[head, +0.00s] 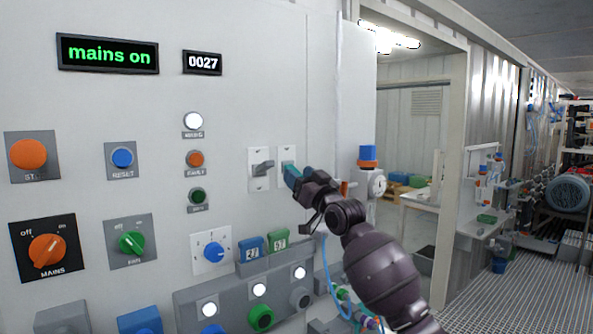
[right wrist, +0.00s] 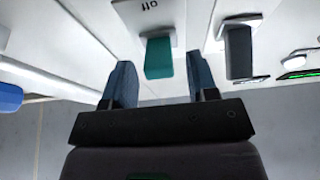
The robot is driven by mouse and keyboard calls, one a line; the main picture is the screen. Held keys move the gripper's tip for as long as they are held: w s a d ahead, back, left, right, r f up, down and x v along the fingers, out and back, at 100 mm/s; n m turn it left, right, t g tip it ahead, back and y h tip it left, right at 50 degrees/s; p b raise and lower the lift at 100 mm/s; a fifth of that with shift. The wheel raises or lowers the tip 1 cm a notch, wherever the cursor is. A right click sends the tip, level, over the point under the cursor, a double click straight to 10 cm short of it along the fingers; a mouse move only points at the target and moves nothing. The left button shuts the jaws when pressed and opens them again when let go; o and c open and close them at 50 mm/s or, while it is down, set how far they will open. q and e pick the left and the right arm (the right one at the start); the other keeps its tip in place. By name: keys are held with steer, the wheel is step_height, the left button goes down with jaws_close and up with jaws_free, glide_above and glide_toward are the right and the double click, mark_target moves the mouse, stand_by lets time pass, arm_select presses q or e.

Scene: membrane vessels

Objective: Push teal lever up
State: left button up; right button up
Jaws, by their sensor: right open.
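The teal lever (right wrist: 159,57) sticks out from a white switch plate marked "off", which shows upside down in the right wrist view. In the head view the plate (head: 287,153) is on the grey panel, and my right gripper mostly hides the lever. My right gripper (right wrist: 162,82) is open, with one blue finger on each side of the lever's end in the wrist picture. I cannot tell whether either finger touches it. In the head view my right gripper (head: 294,178) is right at the plate. My left gripper is not in view.
A dark grey lever (head: 263,168) on its own plate is close on the left; it also shows in the right wrist view (right wrist: 238,50). Indicator lamps and knobs are further left. A blue-and-orange capped fitting with a gauge (head: 376,184) is to the right. The display (head: 108,54) reads "mains on".

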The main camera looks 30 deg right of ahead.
steer(key=shift+x, duration=0.8)
steer(key=c, duration=0.9)
